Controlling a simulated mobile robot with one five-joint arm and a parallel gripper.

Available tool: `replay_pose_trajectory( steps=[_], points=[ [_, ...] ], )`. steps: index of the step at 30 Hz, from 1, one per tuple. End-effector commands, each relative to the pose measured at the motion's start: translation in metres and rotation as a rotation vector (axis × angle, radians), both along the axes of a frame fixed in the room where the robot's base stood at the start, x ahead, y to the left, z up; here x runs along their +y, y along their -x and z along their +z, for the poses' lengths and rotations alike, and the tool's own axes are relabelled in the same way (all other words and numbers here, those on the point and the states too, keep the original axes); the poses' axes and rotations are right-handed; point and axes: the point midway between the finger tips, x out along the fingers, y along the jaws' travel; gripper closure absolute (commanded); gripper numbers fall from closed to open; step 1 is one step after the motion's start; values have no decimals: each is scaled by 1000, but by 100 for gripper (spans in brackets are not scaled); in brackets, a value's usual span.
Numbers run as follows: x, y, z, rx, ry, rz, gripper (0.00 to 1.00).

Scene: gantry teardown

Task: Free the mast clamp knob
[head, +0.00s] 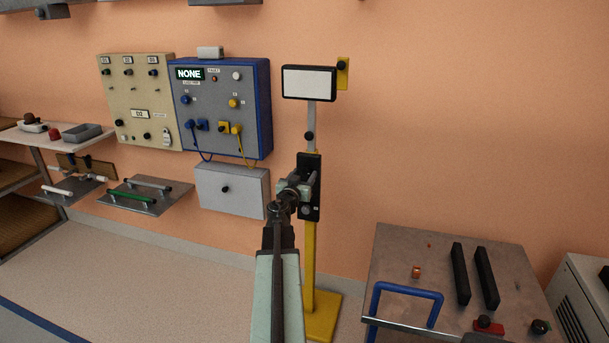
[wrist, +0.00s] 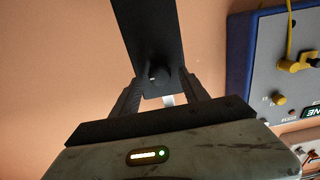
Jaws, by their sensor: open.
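The mast (head: 310,255) is a yellow post on a yellow foot, with a grey upper tube (head: 311,115). A small black knob (head: 309,135) sits on it below the white-faced panel. A black plate (head: 312,165) is on the mast lower down, partly hidden by my gripper (head: 298,187). In the wrist view my gripper (wrist: 160,85) is open, its fingers on either side of a small dark round knob (wrist: 159,75) at the end of the black plate (wrist: 150,35). I cannot tell whether the fingers touch it, or which head-view knob it is.
A blue-edged control box (head: 220,110) reading NONE and a beige panel (head: 138,105) hang left. The white-faced panel (head: 309,83) tops the mast. A grey table (head: 395,260) with a blue handle and black bars stands right. Open floor lies left.

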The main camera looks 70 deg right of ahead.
Motion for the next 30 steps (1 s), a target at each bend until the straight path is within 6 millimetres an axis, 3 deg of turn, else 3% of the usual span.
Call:
replay_pose_trajectory(
  steps=[3,11,16,17,30],
  points=[
    [-18,-2,0,0,0,-1,47],
    [-18,-1,0,0,0,0,50],
    [-18,-2,0,0,0,0,98],
    [-18,-2,0,0,0,0,100],
    [-17,-2,0,92,5,1,100]
  ],
)
